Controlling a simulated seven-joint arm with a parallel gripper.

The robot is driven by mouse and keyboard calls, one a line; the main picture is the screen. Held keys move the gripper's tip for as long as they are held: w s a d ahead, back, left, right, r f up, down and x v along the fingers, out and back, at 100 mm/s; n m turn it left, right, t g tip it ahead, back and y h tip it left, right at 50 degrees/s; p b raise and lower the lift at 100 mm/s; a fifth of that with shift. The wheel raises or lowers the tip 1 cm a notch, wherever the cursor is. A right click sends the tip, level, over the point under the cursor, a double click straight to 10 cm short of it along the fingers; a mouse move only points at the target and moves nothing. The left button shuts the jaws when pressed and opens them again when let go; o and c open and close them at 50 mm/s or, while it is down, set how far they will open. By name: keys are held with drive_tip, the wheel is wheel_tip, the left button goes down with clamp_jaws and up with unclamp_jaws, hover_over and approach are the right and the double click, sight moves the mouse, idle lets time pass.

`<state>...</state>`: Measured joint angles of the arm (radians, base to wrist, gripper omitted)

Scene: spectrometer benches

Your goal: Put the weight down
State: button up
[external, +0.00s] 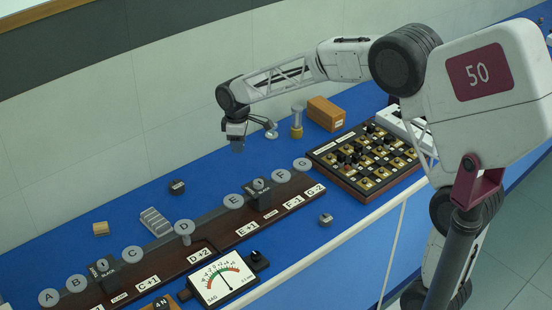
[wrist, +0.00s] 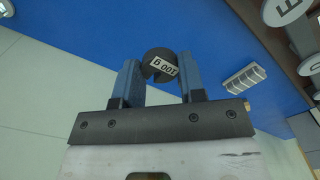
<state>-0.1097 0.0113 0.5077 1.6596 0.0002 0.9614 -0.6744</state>
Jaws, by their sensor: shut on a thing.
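My gripper (external: 237,144) hangs above the blue bench (external: 205,172), behind the long dark rack, in the external view. In the wrist view its two blue fingers (wrist: 160,78) are shut on a dark round weight (wrist: 158,56) with a white label that reads "100 g" upside down. The held weight cannot be made out clearly in the external view. It appears to be off the bench, with bare blue surface below it.
A dark weight (external: 177,187) and a grey ribbed block (external: 155,222) stand behind the lettered rack (external: 225,245). A small grey weight (external: 326,219) stands in front. An orange box (external: 325,113), a yellow-based stand (external: 296,130) and a peg board (external: 350,185) are at the right.

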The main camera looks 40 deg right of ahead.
drive_tip(key=w, duration=0.2)
hover_over(238, 184)
wheel_tip(238, 184, down, 6)
drive_tip(key=shift+r, duration=0.15)
drive_tip(key=shift+f, duration=2.5)
drive_tip(key=shift+f, duration=0.15)
drive_tip(key=shift+f, duration=2.35)
drive_tip(key=shift+f, duration=0.1)
